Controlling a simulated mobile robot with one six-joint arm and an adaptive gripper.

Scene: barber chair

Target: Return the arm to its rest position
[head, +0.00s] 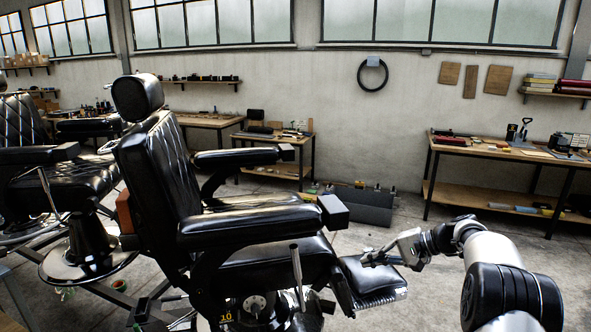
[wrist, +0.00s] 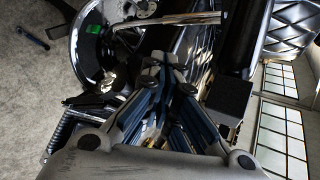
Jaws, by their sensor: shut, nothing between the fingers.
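My arm (head: 497,262) comes in from the lower right of the head view and reaches left. My gripper (head: 369,259) is at its end, beside the front of the black barber chair (head: 160,175), near the footrest end (head: 372,283). In the wrist view my gripper (wrist: 165,68) points at the chair's underside and metal parts. Its fingers are shut with nothing between them. Whether the fingertips touch the chair cannot be told.
A second black chair (head: 62,190) stands at the left. A workbench (head: 500,150) with tools is at the right back, and a smaller table (head: 270,136) is at the back wall. Concrete floor (head: 420,225) is open between the chair and the right workbench.

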